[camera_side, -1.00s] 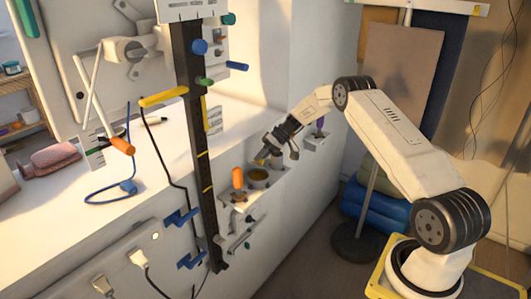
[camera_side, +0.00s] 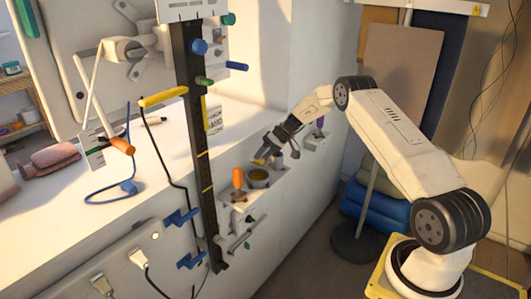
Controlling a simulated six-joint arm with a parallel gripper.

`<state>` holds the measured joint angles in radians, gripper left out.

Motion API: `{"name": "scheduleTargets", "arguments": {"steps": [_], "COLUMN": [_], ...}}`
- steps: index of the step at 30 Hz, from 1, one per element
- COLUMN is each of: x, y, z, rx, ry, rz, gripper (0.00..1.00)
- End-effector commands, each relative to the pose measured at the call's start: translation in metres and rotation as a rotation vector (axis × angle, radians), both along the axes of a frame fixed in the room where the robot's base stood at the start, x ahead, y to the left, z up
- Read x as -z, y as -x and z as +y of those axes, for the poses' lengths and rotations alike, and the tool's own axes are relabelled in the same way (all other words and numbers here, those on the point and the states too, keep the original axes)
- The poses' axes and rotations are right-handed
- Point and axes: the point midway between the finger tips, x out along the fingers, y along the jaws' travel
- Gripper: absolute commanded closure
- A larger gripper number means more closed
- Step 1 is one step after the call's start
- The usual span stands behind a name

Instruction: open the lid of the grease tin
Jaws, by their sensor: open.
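A small round tin (camera_side: 258,179) with a pale rim and a brownish-yellow top stands on the ledge below the window sill. It looks like the grease tin; at this size I cannot tell whether the brown surface is a lid or open grease. My gripper (camera_side: 276,157) is open just above and behind the tin, pointing down and to the left. One finger, with a yellowish tip, is close over the tin's far side; I cannot tell whether it touches. Nothing shows held between the fingers, and the gripper partly hides the ledge behind the tin.
An orange-handled tool (camera_side: 238,178) stands upright just left of the tin. A dark vertical rail (camera_side: 197,150) with pegs and blue hooks rises further left. A holder with a purple-topped item (camera_side: 319,126) is to the right.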

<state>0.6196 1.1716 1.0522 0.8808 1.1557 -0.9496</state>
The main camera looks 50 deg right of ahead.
Motion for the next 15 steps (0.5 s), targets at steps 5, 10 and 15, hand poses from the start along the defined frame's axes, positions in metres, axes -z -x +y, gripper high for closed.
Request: {"name": "scheduleTargets", "arguments": {"steps": [5, 10, 15], "x": [-0.012, -0.028, -0.042], "y": [0.006, 0.015, 0.023], "z": [-0.011, -0.024, -0.036], "rx": [0.002, 0.002, 0.002], "ry": [0.0, 0.001, 0.0], "rz": [-0.001, -0.001, -0.001], "gripper": [0.44, 0.44, 0.44]}}
